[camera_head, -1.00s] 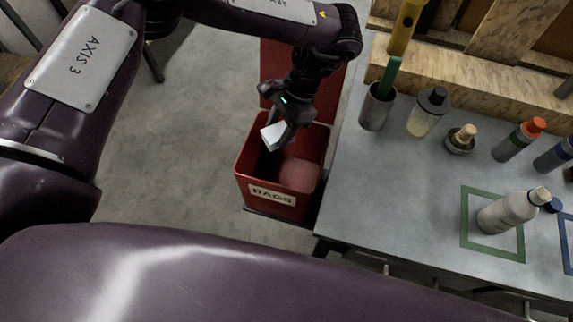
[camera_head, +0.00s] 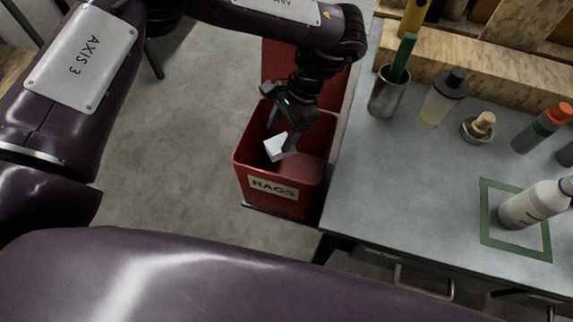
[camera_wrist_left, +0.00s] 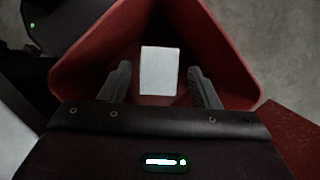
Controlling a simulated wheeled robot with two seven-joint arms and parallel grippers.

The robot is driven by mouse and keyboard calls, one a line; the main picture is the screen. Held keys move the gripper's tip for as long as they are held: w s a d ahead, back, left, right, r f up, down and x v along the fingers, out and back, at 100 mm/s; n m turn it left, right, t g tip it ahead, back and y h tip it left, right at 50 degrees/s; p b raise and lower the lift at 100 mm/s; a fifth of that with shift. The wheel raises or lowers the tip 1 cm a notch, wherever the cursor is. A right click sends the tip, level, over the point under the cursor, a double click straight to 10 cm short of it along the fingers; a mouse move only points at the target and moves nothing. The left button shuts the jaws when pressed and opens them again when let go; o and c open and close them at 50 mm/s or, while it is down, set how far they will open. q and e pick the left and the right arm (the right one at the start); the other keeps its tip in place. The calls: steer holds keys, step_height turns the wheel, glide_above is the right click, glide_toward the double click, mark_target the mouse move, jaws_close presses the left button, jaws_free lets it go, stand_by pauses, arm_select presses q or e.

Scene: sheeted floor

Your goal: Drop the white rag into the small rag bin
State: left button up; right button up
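The small red rag bin (camera_head: 238,170), labelled RAGS, stands on the floor left of the bench with its lid up. The white rag (camera_head: 279,149) is a small pale block at the bin's mouth, under my left gripper (camera_head: 283,133). In the left wrist view, the white rag (camera_wrist_left: 159,75) shows between the two spread fingers of my left gripper (camera_wrist_left: 159,68), with a gap on each side. The bin walls (camera_wrist_left: 88,58) surround it there. I cannot tell whether the rag is falling or resting. My right gripper is out of view.
The grey bench (camera_head: 400,190) stands close on the bin's right. It holds a metal cup (camera_head: 386,98), a clear bottle with a black lid (camera_head: 442,98), a small wooden-handled item (camera_head: 479,127) and a white bottle (camera_head: 530,206). Open floor (camera_head: 170,170) lies left of the bin.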

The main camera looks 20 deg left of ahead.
arm_select(q)
steer(key=shift+o, duration=1.2)
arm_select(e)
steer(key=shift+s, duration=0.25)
arm_select(q)
steer(key=v, duration=0.8)
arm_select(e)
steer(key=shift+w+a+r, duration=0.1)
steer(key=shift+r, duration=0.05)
arm_select(q)
steer(key=shift+s+f, duration=0.1)
steer(key=shift+f, duration=0.05)
